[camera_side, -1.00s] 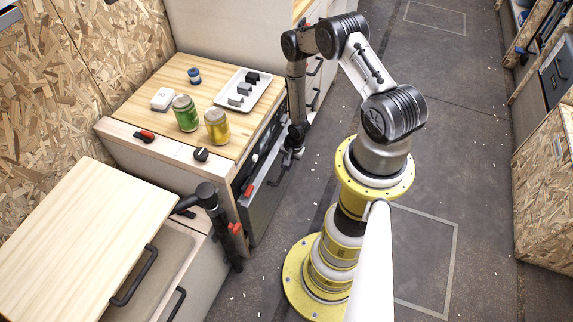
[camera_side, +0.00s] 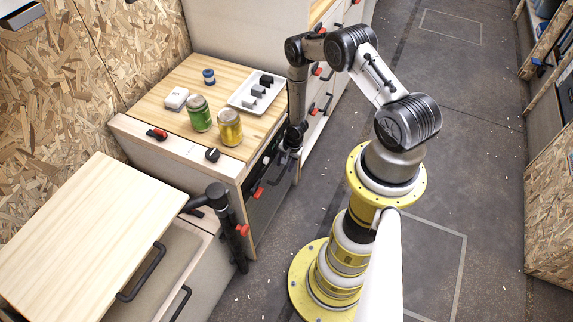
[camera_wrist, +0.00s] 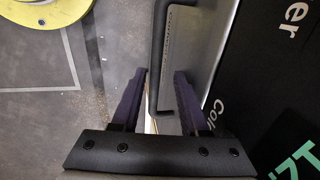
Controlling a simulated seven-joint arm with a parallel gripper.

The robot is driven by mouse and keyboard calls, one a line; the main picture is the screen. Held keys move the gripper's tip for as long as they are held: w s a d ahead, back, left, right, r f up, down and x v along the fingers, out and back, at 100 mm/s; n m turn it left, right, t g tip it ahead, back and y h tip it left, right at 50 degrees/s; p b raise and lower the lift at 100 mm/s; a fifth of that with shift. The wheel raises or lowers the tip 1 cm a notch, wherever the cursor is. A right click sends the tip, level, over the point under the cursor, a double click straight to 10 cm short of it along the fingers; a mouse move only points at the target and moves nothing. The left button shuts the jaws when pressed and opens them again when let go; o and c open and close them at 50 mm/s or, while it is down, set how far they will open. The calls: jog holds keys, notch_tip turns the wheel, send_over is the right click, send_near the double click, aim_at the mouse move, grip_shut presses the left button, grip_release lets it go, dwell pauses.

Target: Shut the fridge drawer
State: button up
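The fridge drawer (camera_side: 268,205) has a dark front under the wood-topped cabinet in the side view. In the wrist view its pale metal face (camera_wrist: 200,45) runs beside a black surface (camera_wrist: 265,75) with white lettering. Its black bar handle (camera_wrist: 155,60) stands off that face. My gripper (camera_side: 288,152) is beside the drawer's upper front in the side view. In the wrist view my gripper (camera_wrist: 160,75) is open, its fingers apart with the handle between them and gaps showing. I cannot tell whether a finger touches the handle. How far the drawer stands out is hard to tell.
The cabinet top (camera_side: 185,75) holds a green can (camera_side: 200,114), a yellow can (camera_side: 229,128), a white box (camera_side: 176,98), a blue-lidded jar (camera_side: 209,76) and a tray (camera_side: 257,92). A wood-topped unit (camera_side: 95,235) stands at lower left. Floor at right is clear.

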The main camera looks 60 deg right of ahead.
jog(key=shift+r, duration=0.15)
jog(key=v, duration=1.3)
jog(key=shift+r, duration=0.3)
jog(key=shift+d, duration=0.1)
